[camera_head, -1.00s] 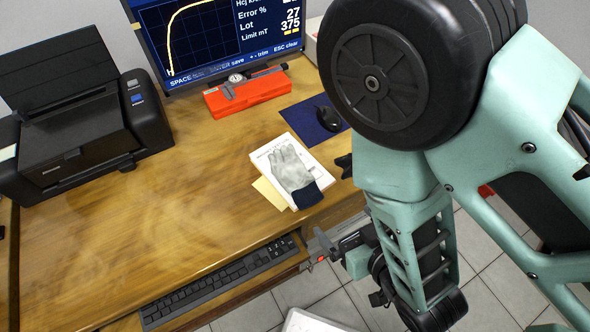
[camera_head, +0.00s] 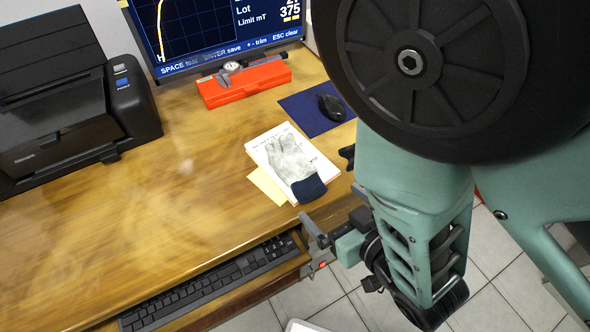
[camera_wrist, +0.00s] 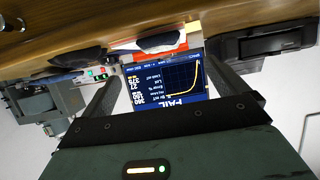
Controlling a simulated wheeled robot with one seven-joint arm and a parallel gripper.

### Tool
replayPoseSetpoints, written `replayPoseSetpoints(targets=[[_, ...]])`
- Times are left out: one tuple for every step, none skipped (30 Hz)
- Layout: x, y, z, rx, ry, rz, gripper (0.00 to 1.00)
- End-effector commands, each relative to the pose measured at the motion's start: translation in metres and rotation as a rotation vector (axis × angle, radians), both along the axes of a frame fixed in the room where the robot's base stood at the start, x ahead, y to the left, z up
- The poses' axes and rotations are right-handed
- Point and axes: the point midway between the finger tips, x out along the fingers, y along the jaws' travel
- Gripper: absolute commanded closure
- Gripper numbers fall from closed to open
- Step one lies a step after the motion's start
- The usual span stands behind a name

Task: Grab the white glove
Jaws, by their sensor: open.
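A pale grey-white glove (camera_head: 292,158) with a dark navy cuff lies flat on a white booklet (camera_head: 262,143) near the front edge of the desk. Its fingers point away from that edge and its cuff points toward it. My gripper (camera_head: 330,194) is just right of the glove, near the desk edge, and partly hidden by my arm. It is open and apart from the glove. In the wrist view the two dark fingers of my gripper (camera_wrist: 163,77) stand wide apart with nothing held between them.
A yellow note (camera_head: 268,186) sticks out under the booklet. A mouse (camera_head: 332,107) on a blue mat (camera_head: 300,110), an orange case (camera_head: 240,86) with a caliper, and a monitor (camera_head: 225,35) stand behind. A printer (camera_head: 70,120) is left, a keyboard (camera_head: 215,285) in front. The middle desk is clear.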

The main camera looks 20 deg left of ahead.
Motion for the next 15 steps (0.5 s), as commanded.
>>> replayPoseSetpoints(targets=[[0.002, 0.003, -0.007, 0.003, -0.001, 0.001, 0.02], [0.003, 0.005, -0.008, 0.005, -0.001, 0.000, 0.02], [0.005, 0.006, -0.009, 0.004, 0.000, 0.000, 0.02], [0.008, 0.011, -0.011, 0.005, -0.003, 0.001, 0.02], [0.010, 0.014, -0.013, 0.005, -0.002, 0.001, 0.02], [0.013, 0.018, -0.015, 0.004, -0.001, 0.001, 0.02], [0.016, 0.020, -0.016, 0.005, -0.002, 0.001, 0.02], [0.018, 0.023, -0.017, 0.004, -0.002, 0.001, 0.02], [0.021, 0.026, -0.016, 0.004, -0.002, 0.000, 0.02], [0.024, 0.029, -0.015, 0.001, -0.001, 0.000, 0.02], [0.026, 0.032, -0.016, 0.000, 0.000, 0.000, 0.02], [0.028, 0.035, -0.017, 0.000, 0.000, 0.000, 0.02], [0.030, 0.037, -0.018, 0.000, 0.000, 0.000, 0.02], [0.031, 0.038, -0.019, 0.000, 0.000, 0.000, 0.02], [0.032, 0.039, -0.020, -0.001, 0.001, 0.000, 0.02]])
